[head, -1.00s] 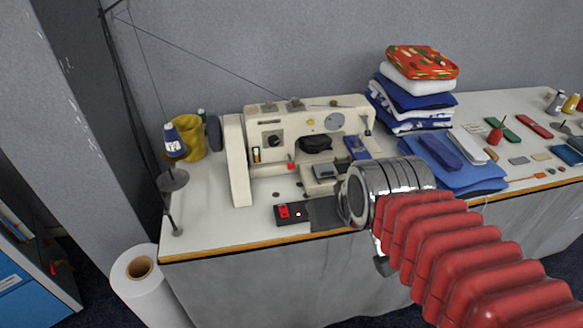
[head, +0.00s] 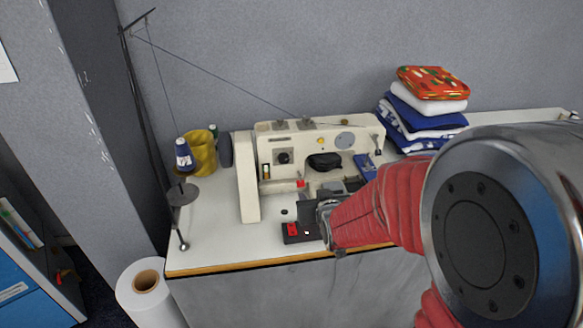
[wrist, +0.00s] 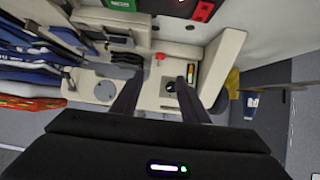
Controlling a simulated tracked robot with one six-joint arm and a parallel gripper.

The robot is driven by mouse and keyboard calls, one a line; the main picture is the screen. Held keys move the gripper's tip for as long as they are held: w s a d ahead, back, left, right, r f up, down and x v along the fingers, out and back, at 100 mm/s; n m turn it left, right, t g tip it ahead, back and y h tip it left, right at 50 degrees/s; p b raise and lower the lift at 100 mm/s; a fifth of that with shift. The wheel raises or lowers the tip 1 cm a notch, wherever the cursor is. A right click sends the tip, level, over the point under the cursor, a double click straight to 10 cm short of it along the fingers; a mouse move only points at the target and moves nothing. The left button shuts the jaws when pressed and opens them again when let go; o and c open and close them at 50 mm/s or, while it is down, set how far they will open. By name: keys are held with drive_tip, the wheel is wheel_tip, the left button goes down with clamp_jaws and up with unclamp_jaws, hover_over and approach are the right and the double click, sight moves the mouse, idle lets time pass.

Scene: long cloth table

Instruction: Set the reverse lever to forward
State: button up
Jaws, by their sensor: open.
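The cream sewing machine (head: 247,180) stands on the table. A small red-tipped lever (head: 300,184), which I take for the reverse lever, sticks out of its front, left of the needle-arm opening. It also shows in the wrist view (wrist: 160,57), where the machine appears upside down. My gripper (wrist: 160,78) is open and empty in the wrist view, its two dark fingers pointing toward the machine. The red lever lies between the lines of the fingers, just beyond the tips, apparently untouched. I cannot tell the lever's setting.
A black box with a red switch (head: 298,231) sits at the table's front edge, close to my wrist. A thread cone (head: 184,158) and yellow spool (head: 203,152) stand left of the machine. Folded fabrics (head: 424,110) are stacked at right. The table between machine and thread stand is clear.

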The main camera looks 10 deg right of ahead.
drive_tip(key=shift+t, duration=0.9)
drive_tip(key=w+f, duration=0.1)
drive_tip(key=f, duration=0.1)
drive_tip(key=w+f, duration=0.1)
drive_tip(key=w, duration=0.1)
drive_tip(key=shift+f, duration=0.4)
